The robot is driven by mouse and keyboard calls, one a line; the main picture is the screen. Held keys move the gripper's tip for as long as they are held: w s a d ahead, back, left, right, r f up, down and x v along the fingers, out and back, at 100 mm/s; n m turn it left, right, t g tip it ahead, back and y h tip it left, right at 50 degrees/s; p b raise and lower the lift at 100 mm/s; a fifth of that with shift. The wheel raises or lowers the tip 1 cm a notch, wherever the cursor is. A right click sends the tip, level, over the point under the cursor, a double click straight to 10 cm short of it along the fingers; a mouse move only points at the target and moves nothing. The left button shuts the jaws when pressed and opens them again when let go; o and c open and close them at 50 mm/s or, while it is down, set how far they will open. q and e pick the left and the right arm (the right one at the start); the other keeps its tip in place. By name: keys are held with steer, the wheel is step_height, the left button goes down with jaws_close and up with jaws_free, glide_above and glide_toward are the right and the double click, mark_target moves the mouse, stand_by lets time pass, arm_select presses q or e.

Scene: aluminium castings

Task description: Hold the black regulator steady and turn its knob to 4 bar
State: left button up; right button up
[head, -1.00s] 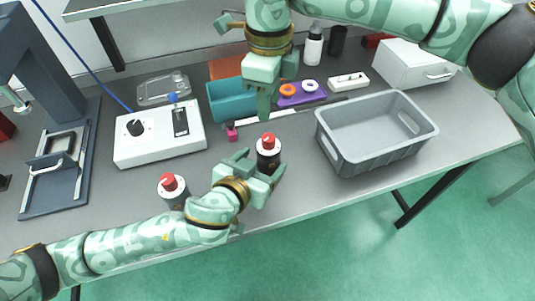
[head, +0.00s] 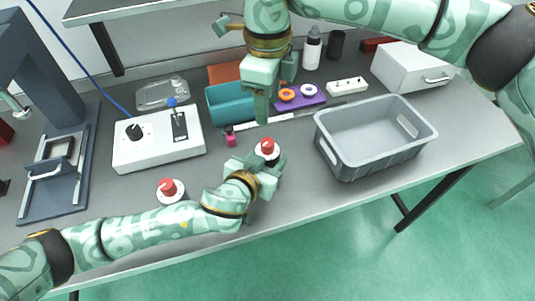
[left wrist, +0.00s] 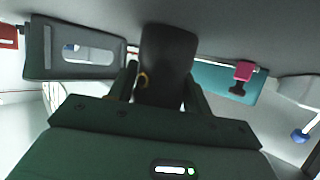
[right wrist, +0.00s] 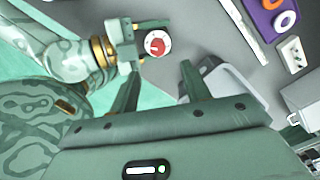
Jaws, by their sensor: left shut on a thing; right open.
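The black regulator (left wrist: 165,65) is between the fingers of my left gripper (left wrist: 160,88) in the left wrist view, and the gripper is shut on it. In the head view its red knob (head: 267,146) and white dial show above my left gripper (head: 258,168); its body is mostly hidden. My right gripper (head: 262,112) is open and empty, pointing down just behind the knob in the head view. The right wrist view shows the red knob (right wrist: 156,46) beyond the open fingers of my right gripper (right wrist: 158,85). The dial marks are too small to read.
A second red-knobbed regulator (head: 170,189) stands front left beside my left arm. A grey crate (head: 335,160) is to the right. Behind are a white control box (head: 155,152), a teal bin (head: 230,105) and a purple tray (head: 310,99). A pink-and-black item (head: 230,138) lies near the middle.

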mark_target(268, 142)
step_height(268, 142, down, 11)
steer(key=n, duration=2.2)
steer(key=shift+s+r, duration=0.1)
steer(key=shift+r, duration=0.05)
steer(key=c, duration=1)
